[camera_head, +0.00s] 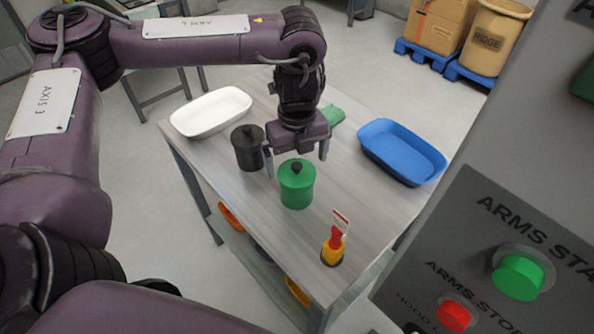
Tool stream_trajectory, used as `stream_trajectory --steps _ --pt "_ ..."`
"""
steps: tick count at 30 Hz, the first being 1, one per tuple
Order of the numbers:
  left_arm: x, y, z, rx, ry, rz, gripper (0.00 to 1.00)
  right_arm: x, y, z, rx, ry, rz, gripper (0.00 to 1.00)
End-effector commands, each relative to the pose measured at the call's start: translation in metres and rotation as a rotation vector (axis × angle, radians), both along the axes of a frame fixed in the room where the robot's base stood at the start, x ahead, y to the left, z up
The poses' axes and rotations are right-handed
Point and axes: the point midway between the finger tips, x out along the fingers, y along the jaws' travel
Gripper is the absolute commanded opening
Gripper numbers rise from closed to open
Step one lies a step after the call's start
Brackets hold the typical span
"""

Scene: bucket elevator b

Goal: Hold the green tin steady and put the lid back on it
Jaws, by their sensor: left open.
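The green tin (297,192) stands upright near the middle of the table. My left gripper (296,162) points down at the tin from behind, open, with one finger to each side of the tin's upper part. I see no contact between the fingers and the tin. My right gripper is not in view.
A black lidded tin (247,152) stands close by on the left. A grey button panel (500,235) fills the right.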

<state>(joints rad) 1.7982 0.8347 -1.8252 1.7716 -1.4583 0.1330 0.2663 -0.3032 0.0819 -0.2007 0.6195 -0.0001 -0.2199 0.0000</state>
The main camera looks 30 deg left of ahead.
Motion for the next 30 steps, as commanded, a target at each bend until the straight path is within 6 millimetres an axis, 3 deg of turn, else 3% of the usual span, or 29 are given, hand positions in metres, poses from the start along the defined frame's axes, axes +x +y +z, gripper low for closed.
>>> stream_trajectory --steps 6,17,27,30 --pt "0.0 0.001 -0.022 0.001 -0.001 0.0 1.0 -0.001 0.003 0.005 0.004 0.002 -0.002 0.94" --pt "0.0 0.0 -0.024 0.0 -0.001 0.0 0.99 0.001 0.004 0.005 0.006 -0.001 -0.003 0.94" --pt "0.0 0.0 -0.024 0.0 -0.001 0.0 0.54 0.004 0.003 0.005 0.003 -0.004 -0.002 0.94" --pt "0.0 0.0 -0.024 0.0 -0.001 0.0 0.53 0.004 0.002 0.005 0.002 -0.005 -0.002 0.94"
